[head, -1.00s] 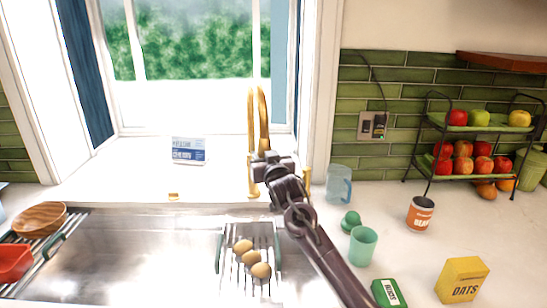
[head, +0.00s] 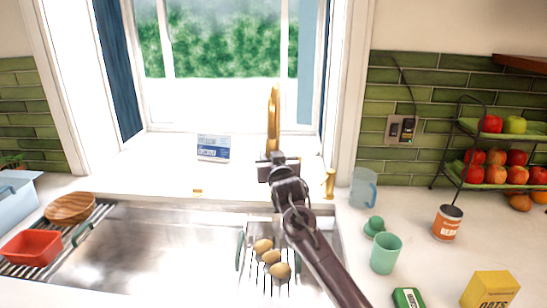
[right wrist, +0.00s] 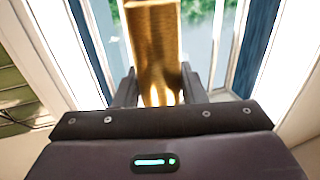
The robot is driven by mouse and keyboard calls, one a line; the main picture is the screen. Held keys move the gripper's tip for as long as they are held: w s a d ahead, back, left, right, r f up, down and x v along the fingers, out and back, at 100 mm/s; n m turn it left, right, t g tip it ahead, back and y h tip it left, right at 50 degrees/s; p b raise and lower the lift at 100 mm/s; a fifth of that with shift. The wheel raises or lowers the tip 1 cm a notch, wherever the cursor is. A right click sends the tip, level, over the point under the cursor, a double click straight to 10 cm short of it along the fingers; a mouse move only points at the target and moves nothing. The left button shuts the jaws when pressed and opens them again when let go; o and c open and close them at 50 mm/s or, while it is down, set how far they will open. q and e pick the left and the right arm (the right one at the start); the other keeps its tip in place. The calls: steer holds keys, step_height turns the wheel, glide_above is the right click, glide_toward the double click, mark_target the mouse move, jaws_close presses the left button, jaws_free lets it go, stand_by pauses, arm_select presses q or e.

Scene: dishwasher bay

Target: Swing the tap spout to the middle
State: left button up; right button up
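The gold tap spout (head: 273,115) rises behind the sink in front of the window. In the head view it looks narrow, nearly edge-on. My right gripper (head: 274,163) is at the spout's lower part and hides the tap's base. In the right wrist view the gold spout (right wrist: 155,45) stands between the two dark fingers (right wrist: 158,88), which sit close against both its sides and look shut on it. My left gripper is not in view.
The steel sink (head: 150,245) has a rack with several potatoes (head: 271,257). A gold tap handle (head: 329,184) stands right of the spout. A blue-and-white box (head: 213,148) stands on the sill.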

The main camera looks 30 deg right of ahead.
steer(key=o, duration=0.4)
steer(key=shift+a, duration=0.15)
steer(key=shift+s+f, duration=0.1)
steer(key=shift+s, duration=0.1)
steer(key=b+v, duration=0.2)
steer(key=v, duration=0.5)
steer(key=shift+s, duration=0.15)
